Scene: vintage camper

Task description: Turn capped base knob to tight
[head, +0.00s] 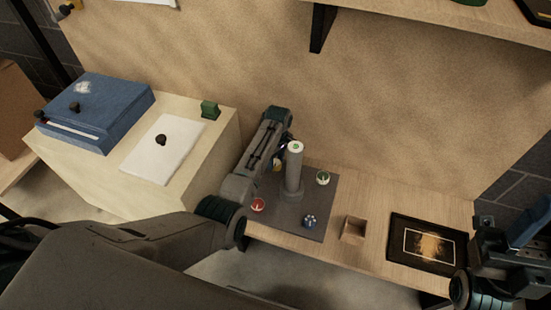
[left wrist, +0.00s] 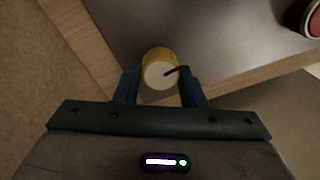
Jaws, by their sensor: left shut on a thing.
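A knob with a yellow side and a pale round top (left wrist: 158,72) shows in the left wrist view; a dark pointer line runs toward the right on its top. My left gripper (left wrist: 160,84) is shut on it, one blue finger on each side. In the head view my left gripper (head: 281,158) is at the left of a tall grey post (head: 293,172), and the arm hides most of the knob. The post stands upright on a dark grey mat (head: 322,192). My right gripper (head: 525,228) is at the right edge, away from the mat; its jaws are unclear.
A red-rimmed dial (head: 258,205), a green-rimmed dial (head: 323,178) and a blue knob (head: 310,221) are on the mat around the post. A small open box (head: 353,229) and a dark framed picture (head: 427,246) lie to the right. A pale cabinet (head: 200,150) stands left.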

